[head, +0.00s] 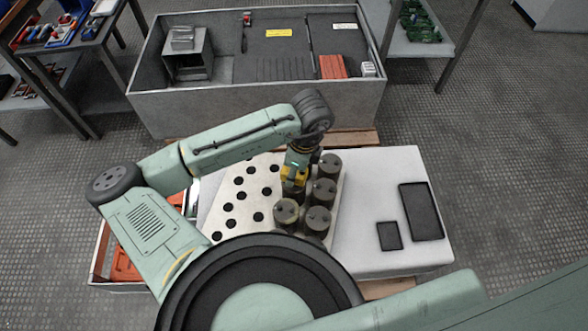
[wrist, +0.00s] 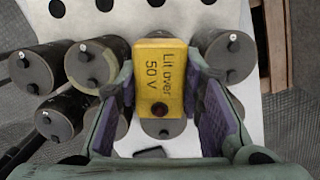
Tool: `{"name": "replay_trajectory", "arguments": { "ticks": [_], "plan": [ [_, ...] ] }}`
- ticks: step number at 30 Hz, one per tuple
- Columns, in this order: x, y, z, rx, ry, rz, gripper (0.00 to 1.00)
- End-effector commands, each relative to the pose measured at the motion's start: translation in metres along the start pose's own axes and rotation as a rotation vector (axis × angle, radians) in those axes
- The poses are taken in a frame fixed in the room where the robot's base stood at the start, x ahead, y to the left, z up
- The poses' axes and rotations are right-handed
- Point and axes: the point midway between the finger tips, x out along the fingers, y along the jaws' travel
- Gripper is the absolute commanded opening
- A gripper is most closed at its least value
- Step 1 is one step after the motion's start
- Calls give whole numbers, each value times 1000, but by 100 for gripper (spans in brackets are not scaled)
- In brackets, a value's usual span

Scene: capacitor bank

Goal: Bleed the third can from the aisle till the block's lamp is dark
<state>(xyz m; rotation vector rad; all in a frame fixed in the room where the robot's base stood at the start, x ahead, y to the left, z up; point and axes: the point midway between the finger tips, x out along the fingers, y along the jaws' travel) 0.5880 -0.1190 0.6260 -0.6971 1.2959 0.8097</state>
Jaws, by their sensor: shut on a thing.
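My gripper (head: 293,177) is shut on a yellow block (wrist: 153,72) lettered "Lit over 50 V", its purple-padded fingers on both sides. The block's round lamp (wrist: 160,111) looks dark red, with no clear glow. The block is over one dark grey can (wrist: 163,128) and hides most of it; I cannot tell whether its contacts touch the terminals. Other cans with pale top studs stand left (wrist: 90,62) and right (wrist: 224,55) of the block. In the head view several cans (head: 324,191) stand in a cluster around my gripper, which partly hides them.
The cans stand on a pale plate with round black holes (head: 228,208). A white surface (head: 380,178) to the right has two dark recesses (head: 421,211) and free room. A grey open cabinet (head: 260,97) lies behind. Tool benches (head: 70,35) stand at the back left.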

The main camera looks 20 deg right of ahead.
Motion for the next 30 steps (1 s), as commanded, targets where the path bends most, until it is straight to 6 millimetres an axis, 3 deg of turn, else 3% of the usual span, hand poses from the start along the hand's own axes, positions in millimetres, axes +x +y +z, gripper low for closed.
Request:
{"name": "replay_trajectory", "arguments": {
  "ticks": [30],
  "plan": [
    [14, 0, -2, 0, 0, 0, 0]
  ]
}}
